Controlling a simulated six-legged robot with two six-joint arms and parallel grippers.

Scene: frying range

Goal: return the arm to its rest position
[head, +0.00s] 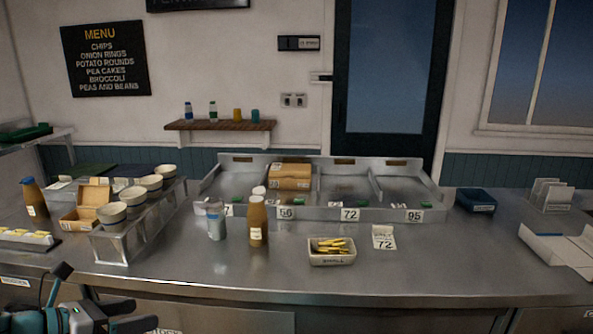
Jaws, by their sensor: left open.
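My left gripper (98,318) is at the bottom left corner of the head view, low in front of the steel counter's (210,268) front edge. It is open, with nothing seen between its fingers. Part of it is cut off by the bottom of the picture. My right gripper is not in view.
A tray of chips (331,252) stands on the counter beside a ticket marked 72 (384,238). A rack of bowls (127,243) is at left. Numbered bays (350,214) line the back.

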